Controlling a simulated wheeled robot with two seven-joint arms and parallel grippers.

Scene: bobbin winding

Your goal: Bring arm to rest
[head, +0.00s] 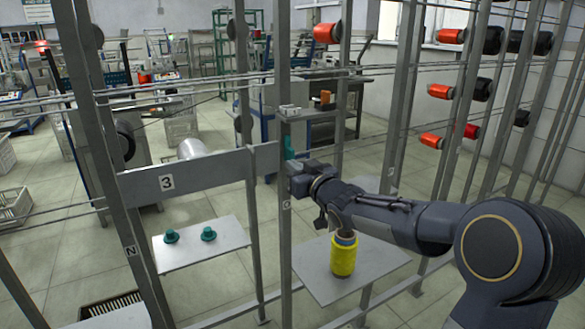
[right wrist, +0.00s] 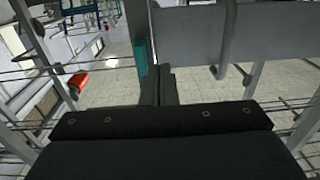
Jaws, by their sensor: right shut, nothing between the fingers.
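My right arm comes in from the right in the head view. Its gripper (head: 297,178) is beside the grey upright post, close to the right end of the grey number 3 plate (head: 205,172). In the right wrist view, the gripper (right wrist: 158,86) has its fingers together with nothing between them. A teal piece (right wrist: 140,57) shows just beside the fingertips; I cannot tell whether it touches them. A yellow bobbin (head: 343,257) stands upright on the right-hand shelf plate (head: 310,262), below my forearm and apart from the gripper. My left gripper is not in view.
Two teal holders (head: 208,234) sit on the left shelf plate (head: 175,258). Grey posts and thin horizontal rods surround the gripper. Red-orange bobbins (head: 433,141) hang on the rack at the right. Open tiled floor (head: 215,295) lies below.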

